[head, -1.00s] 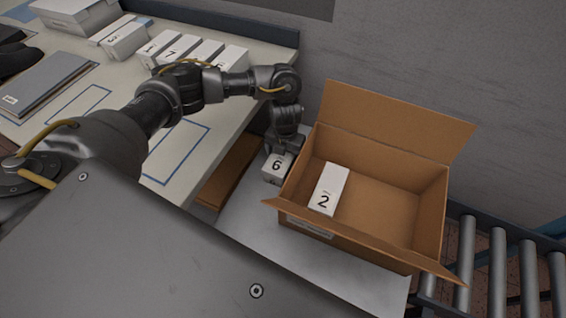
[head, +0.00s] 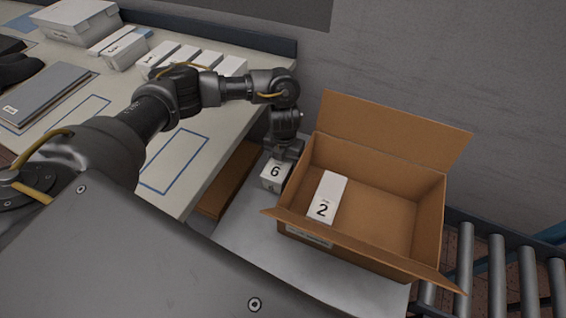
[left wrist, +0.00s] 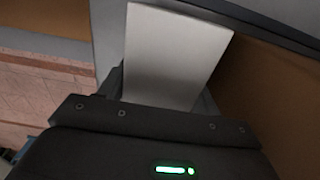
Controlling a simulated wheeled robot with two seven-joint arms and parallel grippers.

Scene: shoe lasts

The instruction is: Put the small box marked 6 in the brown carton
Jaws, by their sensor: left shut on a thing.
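The small white box marked 6 (head: 275,174) is just left of the brown carton (head: 345,262) in the head view, outside its wall. My left gripper (head: 284,157) is shut on this box from above. In the left wrist view the box (left wrist: 172,55) shows as a plain pale block between the fingers, which are mostly hidden. I cannot tell whether the box touches the surface below it. The carton is open and holds a white box marked 2 (head: 326,197) at its left side. My right gripper is not in view.
A worktable (head: 205,172) at the left holds several white boxes (head: 195,60) and a grey folder-like item (head: 45,88). A roller conveyor (head: 497,262) runs at the right. The carton's flaps stand open, and its right part is empty.

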